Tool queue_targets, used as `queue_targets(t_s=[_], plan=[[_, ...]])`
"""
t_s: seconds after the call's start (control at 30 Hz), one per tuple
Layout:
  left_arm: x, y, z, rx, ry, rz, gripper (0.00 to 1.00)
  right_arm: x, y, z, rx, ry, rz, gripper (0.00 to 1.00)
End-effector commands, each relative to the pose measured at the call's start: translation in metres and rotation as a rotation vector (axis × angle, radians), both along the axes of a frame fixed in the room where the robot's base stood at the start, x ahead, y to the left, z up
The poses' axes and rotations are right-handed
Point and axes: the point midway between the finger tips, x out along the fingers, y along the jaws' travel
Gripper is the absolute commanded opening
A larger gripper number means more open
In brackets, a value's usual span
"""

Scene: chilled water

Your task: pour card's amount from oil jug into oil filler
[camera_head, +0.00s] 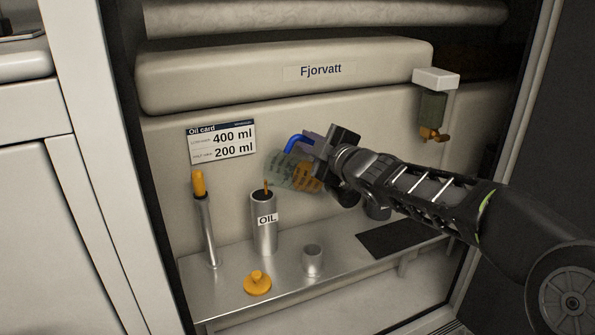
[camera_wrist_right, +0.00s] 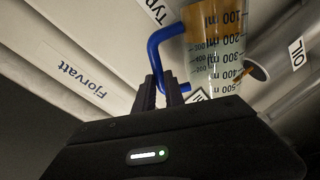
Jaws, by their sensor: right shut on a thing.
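My right gripper (camera_head: 318,148) is shut on the blue handle (camera_head: 298,140) of the clear oil jug (camera_head: 280,168), also seen in the right wrist view (camera_wrist_right: 213,60). The jug is tipped far over to the left, with amber oil (camera_head: 309,178) toward its base and low side. Its mouth is above the oil filler (camera_head: 264,225), a grey cylinder marked OIL. A thin amber streak (camera_head: 267,187) shows at the filler's opening, also in the right wrist view (camera_wrist_right: 240,78). The oil card (camera_head: 221,142) reads 400 ml and 200 ml; its small labels are hard to read. My left gripper is not in view.
On the metal shelf (camera_head: 230,285) are a yellow cap (camera_head: 257,284), a short grey ring (camera_head: 313,261) and a dark mat (camera_head: 398,238). A yellow-handled dipstick (camera_head: 205,225) stands left of the filler. A white-topped wall unit (camera_head: 436,80) hangs at right.

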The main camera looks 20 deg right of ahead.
Motion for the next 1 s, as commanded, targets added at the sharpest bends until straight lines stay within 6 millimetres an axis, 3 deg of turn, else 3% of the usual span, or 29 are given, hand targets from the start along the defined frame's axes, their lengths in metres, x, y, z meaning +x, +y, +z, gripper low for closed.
queue_targets(t_s=[1.0], plan=[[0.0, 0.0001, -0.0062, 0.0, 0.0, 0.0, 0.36, -0.0002, 0.0041, 0.0039, -0.044, -0.006, 0.0, 0.0]])
